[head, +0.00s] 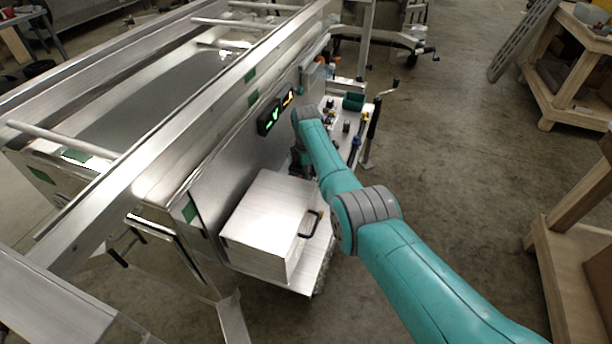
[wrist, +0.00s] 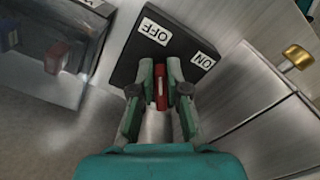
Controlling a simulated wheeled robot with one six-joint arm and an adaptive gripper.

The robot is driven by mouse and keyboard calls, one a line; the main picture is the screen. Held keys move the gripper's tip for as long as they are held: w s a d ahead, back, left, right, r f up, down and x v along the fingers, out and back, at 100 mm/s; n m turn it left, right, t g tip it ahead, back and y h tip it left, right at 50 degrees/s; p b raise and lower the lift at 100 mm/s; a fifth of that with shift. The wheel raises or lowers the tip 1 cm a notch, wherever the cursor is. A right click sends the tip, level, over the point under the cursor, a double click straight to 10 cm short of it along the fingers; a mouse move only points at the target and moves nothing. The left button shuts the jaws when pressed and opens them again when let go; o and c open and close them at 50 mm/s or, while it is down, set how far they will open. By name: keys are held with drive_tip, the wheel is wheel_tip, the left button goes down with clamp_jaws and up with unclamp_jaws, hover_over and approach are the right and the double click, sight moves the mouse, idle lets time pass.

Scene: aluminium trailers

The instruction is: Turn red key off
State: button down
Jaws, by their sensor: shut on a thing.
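The red key (wrist: 161,88) sits between the fingers of my gripper (wrist: 160,72) in the wrist view, in front of a black plate (wrist: 187,47). My gripper is shut on the key. The plate bears a white OFF label (wrist: 155,32) at the upper middle and a white ON label (wrist: 204,60) to the right. The key lies nearly upright in the picture; its tip is hidden by the fingers, so I cannot tell exactly which label it points to. In the head view my gripper (head: 299,160) is dark and small beside the trailer's side panel; the key is hidden there.
A brass knob (wrist: 298,57) sticks out at the right of the wrist view. A clear-sided box with a red block (wrist: 57,57) is at the left. In the head view an aluminium box (head: 265,215) with a black handle stands below my arm, beside the trailer (head: 165,165).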

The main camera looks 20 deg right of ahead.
drive_tip(key=shift+w+n, duration=0.3)
drive_tip(key=shift+n, duration=0.9)
drive_tip(key=c, duration=1.2)
unclamp_jaws()
drive_tip(key=shift+o, duration=0.2)
wheel_tip(320, 180, up, 12)
